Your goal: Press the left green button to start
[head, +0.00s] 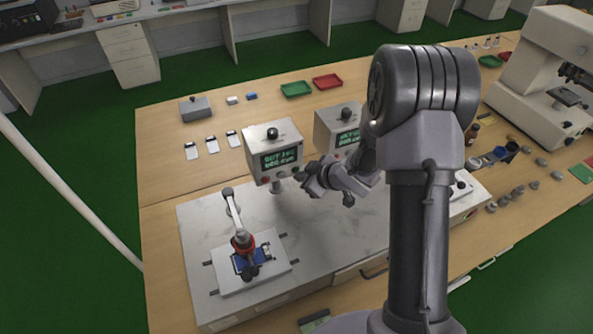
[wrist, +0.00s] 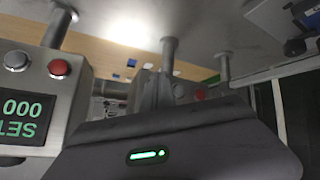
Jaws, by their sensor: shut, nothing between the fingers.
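The left control box (head: 272,147) is a grey box with a green-lettered screen and a black knob on top. In the head view a small red button (head: 266,180) shows below its screen. My gripper (head: 303,173) is beside the box's lower right corner and is shut and empty. I cannot tell whether it touches the box. No green button can be made out clearly. In the wrist view, a box with a screen (wrist: 20,118) stands at the left, with a red button (wrist: 59,68) and a grey one (wrist: 16,60). My gripper's fingers (wrist: 158,92) point away from the camera.
A second screen box (head: 335,125) stands to the right, partly behind my arm. A test rig (head: 242,240) with a red collar is on the pale bench plate (head: 200,225). A microscope (head: 545,60) stands at the far right. Green (head: 296,90) and red trays (head: 328,82) lie behind.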

